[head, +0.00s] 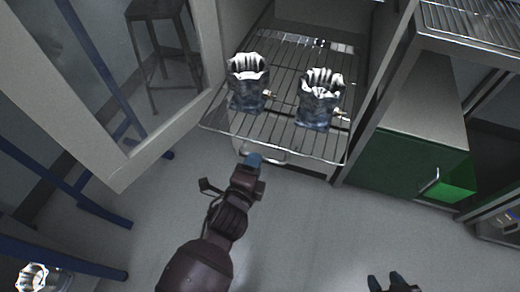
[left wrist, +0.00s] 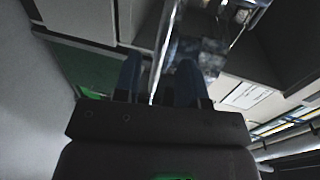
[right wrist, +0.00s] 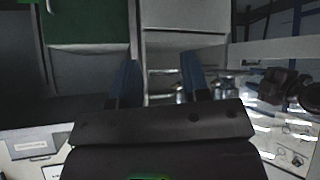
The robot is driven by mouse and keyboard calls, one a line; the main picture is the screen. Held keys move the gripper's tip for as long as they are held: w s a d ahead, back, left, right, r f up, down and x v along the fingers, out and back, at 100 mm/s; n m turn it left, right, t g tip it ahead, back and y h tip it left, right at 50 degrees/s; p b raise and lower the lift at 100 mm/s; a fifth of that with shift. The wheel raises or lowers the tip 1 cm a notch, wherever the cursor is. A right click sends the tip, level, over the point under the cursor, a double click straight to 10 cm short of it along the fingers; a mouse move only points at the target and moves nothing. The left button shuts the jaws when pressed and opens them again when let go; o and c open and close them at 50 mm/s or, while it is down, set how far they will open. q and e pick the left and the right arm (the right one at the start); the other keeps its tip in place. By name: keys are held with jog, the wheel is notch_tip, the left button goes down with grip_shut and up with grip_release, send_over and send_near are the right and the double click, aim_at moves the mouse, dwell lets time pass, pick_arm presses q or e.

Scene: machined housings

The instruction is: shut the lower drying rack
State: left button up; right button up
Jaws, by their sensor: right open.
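The lower drying rack (head: 282,137) is a wire shelf pulled out of the cabinet, with two dark, white-rimmed housings standing on it, a left one (head: 248,85) and a right one (head: 320,98). A pale loop handle (head: 275,158) shows below its front edge. My left gripper (head: 253,159) is at this front edge by the handle's left part. In the left wrist view its blue fingers (left wrist: 160,82) stand apart, with a thin bright bar between them; I cannot tell whether they touch it. My right gripper (head: 391,281) is open and empty, low at the right, away from the rack.
An open, glazed door (head: 125,170) stands left of the rack. A green cabinet (head: 405,165) is at the right, below another wire rack (head: 475,25). A stool (head: 155,12) shows through the glass. Another housing (head: 33,277) is at bottom left. Grey floor (head: 305,225) in front is clear.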

pick_arm(q)
jog(key=shift+b+x, duration=0.65)
jog(key=shift+x, duration=2.15)
jog(key=shift+f, duration=0.1)
grip_shut()
